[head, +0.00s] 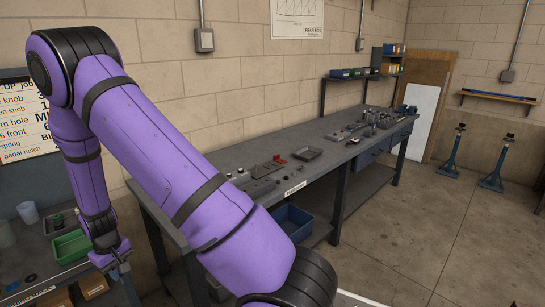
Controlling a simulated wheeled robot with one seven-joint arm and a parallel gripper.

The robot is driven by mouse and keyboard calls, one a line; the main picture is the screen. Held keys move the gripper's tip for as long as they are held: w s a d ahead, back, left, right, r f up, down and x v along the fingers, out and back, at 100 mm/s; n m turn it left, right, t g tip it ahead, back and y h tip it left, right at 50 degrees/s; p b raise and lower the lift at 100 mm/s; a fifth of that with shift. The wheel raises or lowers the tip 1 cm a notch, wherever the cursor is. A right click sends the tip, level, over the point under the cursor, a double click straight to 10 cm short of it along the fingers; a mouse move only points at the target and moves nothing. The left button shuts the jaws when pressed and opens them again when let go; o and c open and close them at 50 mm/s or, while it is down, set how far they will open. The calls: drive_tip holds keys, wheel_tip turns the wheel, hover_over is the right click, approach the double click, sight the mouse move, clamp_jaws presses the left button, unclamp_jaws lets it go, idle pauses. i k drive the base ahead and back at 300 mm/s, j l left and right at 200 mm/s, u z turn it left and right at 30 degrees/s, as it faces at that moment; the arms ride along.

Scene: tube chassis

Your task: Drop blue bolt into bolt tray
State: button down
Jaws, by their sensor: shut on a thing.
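My gripper (119,270) points down at the lower left, over the front part of the left bench. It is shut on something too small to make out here. I cannot make out the blue bolt in this view. A green tray (62,253) sits on the left bench, just left of my gripper. A shallow dark tray (307,153) lies on the long bench. No label shows which tray is the bolt tray.
Pale cups (28,211) stand on the left bench, and orange-brown bins (92,287) sit below my gripper. The long grey bench (345,158) holds several small parts. A blue bin (293,222) is under it. Open floor (430,230) lies to the right.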

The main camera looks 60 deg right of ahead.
sight(311, 155)
drive_tip(key=k+j+z, duration=0.1)
drive_tip(key=z, duration=0.25)
drive_tip(key=k+z, duration=0.1)
drive_tip(key=z, duration=0.3)
